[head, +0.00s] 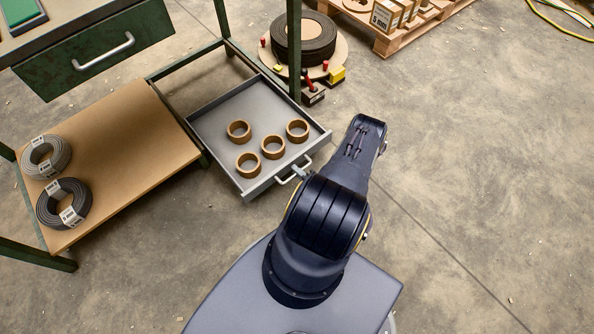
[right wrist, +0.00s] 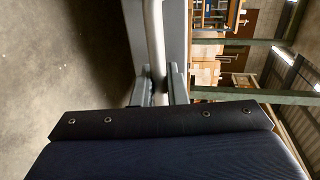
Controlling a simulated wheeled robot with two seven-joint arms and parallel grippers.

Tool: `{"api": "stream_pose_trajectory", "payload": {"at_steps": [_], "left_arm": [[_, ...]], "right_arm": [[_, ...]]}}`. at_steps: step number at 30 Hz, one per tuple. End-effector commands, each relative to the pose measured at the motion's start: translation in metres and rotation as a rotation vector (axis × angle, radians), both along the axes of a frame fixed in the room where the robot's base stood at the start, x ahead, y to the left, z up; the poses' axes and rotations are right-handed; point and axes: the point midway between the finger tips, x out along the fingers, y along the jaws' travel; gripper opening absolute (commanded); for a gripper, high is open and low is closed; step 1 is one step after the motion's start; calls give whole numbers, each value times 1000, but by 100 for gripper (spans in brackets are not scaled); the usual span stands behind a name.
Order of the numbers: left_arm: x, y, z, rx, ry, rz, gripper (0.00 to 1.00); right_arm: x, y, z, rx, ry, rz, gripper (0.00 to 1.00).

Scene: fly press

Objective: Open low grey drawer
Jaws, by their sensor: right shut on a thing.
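The low grey drawer (head: 222,128) is pulled out from under the green-framed bench in the head view. Several brown rings lie inside it. Its pale bar handle (head: 294,172) is on the front face. My right gripper (head: 300,173) is at this handle, its fingers partly hidden by my own arm. In the right wrist view, the two fingers of my right gripper (right wrist: 161,85) are shut on the handle bar (right wrist: 156,40), one on each side. The drawer front (right wrist: 174,35) shows beside the bar. My left gripper is not in view.
A wooden shelf (head: 125,165) with two cable coils lies left of the drawer. A green upper drawer (head: 95,55) hangs above it. A round board with a black coil (head: 304,40) stands behind the drawer, near a pallet (head: 405,38). The floor at right is clear.

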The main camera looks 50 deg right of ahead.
Motion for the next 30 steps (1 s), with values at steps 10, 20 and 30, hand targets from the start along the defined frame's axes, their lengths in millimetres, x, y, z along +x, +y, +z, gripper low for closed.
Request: {"api": "stream_pose_trajectory", "payload": {"at_steps": [10,20,30], "left_arm": [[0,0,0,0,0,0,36],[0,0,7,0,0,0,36],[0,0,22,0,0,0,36]], "right_arm": [[0,1,0,1,1,1,29],[-16,4,5,1,3,-2,29],[-67,17,15,2,1,0,29]]}}
